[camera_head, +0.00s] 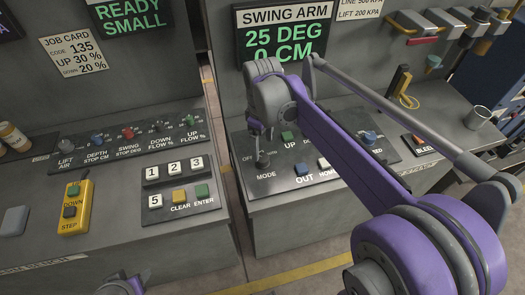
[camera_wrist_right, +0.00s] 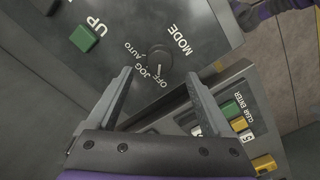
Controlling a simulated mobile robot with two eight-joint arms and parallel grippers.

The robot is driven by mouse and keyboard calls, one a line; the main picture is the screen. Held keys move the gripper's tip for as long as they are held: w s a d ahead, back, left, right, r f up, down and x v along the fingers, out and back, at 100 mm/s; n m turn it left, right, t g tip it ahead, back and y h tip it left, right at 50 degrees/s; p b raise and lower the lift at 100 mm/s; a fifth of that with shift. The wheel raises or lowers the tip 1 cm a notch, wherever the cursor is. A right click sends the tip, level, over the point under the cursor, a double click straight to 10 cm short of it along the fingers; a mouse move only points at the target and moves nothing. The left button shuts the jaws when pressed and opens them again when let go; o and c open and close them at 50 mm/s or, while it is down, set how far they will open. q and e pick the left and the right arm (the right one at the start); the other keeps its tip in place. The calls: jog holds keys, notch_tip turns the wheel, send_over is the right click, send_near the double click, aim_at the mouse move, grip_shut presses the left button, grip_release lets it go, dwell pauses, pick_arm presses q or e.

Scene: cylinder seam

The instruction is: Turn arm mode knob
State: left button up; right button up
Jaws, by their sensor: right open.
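The dark round mode knob (camera_wrist_right: 158,55) sits on the swing arm panel, with MODE printed on one side and AUTO, JOG and OFF around it. A pale mark shows near its edge on the JOG and OFF side; I cannot tell the exact setting. In the head view the knob (camera_head: 262,161) is partly hidden below my right gripper (camera_head: 259,143). In the wrist view my right gripper (camera_wrist_right: 158,80) is open and empty. Its two fingertips are spread to either side, a little short of the knob in the picture, with no visible contact.
A keypad panel (camera_head: 180,188) is across a gap to the left. The SWING ARM display (camera_head: 285,38) reads 25 DEG, 0 CM.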

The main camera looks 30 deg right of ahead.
aim_at(263, 158)
pick_arm(q)
jog(key=shift+r, duration=0.2)
pick_arm(e)
notch_tip(263, 158, up, 5)
jog(key=shift+f, duration=0.1)
dwell(0.4)
